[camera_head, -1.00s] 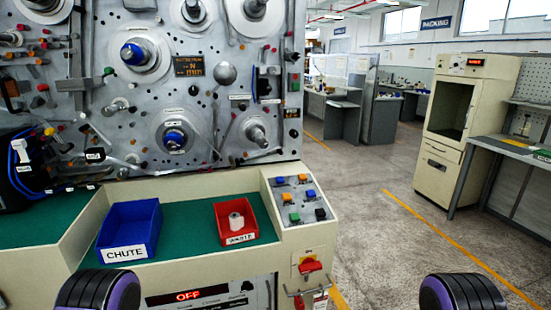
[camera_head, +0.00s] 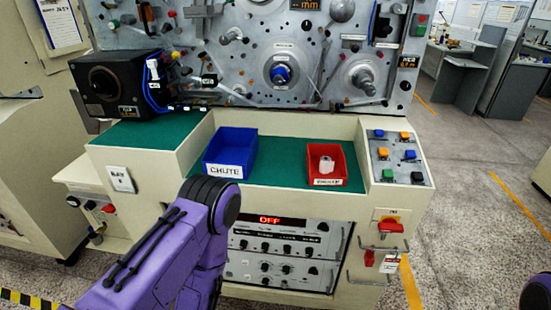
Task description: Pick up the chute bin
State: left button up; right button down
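The chute bin (camera_head: 229,155) is a blue open-topped box with a white label reading CHUTE on its front. It sits on the green mat (camera_head: 285,178) of the machine's recessed shelf, left of the red bin. It looks empty. My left arm (camera_head: 200,230) comes in from the lower left, in front of the machine and below the chute bin. My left gripper is not visible. Only a small part of my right arm (camera_head: 537,295) shows at the lower right edge, and its gripper is out of view.
A red bin (camera_head: 343,160) holding a white spool stands to the right on the same shelf. A button panel (camera_head: 399,158) is at the shelf's right end. A black box with blue cables (camera_head: 118,84) stands on the left ledge. Bare mat separates the two bins.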

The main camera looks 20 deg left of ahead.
aim_at(232, 153)
jog(key=z, duration=2.4)
jog(key=k, duration=1.5)
jog(key=u, duration=1.85)
jog(key=i, duration=0.45)
jog(key=u, duration=0.05)
